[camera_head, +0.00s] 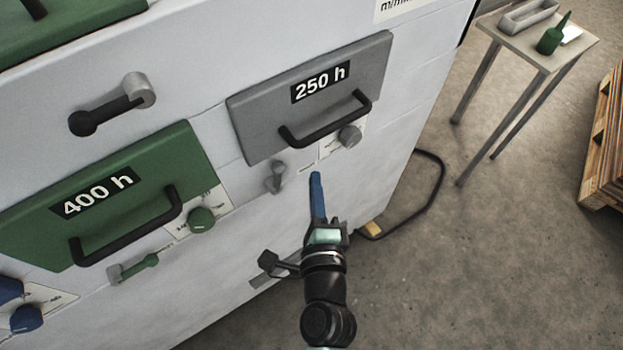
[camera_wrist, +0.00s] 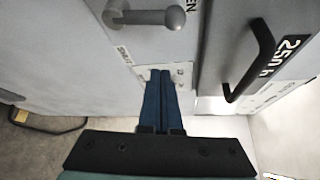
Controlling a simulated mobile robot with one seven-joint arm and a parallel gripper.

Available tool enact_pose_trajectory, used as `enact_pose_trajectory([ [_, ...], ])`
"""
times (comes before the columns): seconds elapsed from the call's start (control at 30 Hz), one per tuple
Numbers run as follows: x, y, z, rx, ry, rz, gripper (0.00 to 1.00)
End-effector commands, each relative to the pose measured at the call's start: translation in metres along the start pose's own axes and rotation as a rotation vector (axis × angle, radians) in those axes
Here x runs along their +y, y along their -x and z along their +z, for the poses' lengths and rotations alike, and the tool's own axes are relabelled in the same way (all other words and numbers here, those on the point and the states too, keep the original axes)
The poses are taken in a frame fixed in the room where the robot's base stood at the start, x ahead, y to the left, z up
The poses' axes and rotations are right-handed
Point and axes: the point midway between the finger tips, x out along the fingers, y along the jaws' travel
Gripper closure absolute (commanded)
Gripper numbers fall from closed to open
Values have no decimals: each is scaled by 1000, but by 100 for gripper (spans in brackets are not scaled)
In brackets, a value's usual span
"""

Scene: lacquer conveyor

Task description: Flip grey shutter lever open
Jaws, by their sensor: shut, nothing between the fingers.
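The grey shutter lever (camera_head: 275,177) is a small grey arm on the white machine front, just below the left part of the grey 250 h door (camera_head: 255,120). In the wrist view the lever (camera_wrist: 148,16) lies across the top of the picture, its round knob to the right, partly cut off by the top edge. My gripper (camera_head: 315,178) has blue fingers held together, empty, to the right of the lever and apart from it in the head view. In the wrist view the fingertips (camera_wrist: 158,74) are below the lever in the picture, over a white label plate (camera_wrist: 182,72) with partly hidden lettering.
The black door handle (camera_head: 327,120) sticks out above my gripper, with a grey knob (camera_head: 350,136) beside it. To the left are the green 400 h door (camera_head: 140,170) and a green lever (camera_head: 139,267). A side table (camera_head: 530,45) and pallet (camera_head: 606,140) stand right, with open floor between.

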Motion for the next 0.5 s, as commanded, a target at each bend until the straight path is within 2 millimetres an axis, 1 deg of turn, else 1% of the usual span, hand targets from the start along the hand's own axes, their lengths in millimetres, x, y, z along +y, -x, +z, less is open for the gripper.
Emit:
enact_pose_trajectory([
  [0.03,4,10,0,-1,0,2,100],
  [0.1,4,22,0,-1,0,2,100],
  [0.3,5,54,0,-2,1,2,100],
  [0.5,4,72,0,-1,1,-1,100],
])
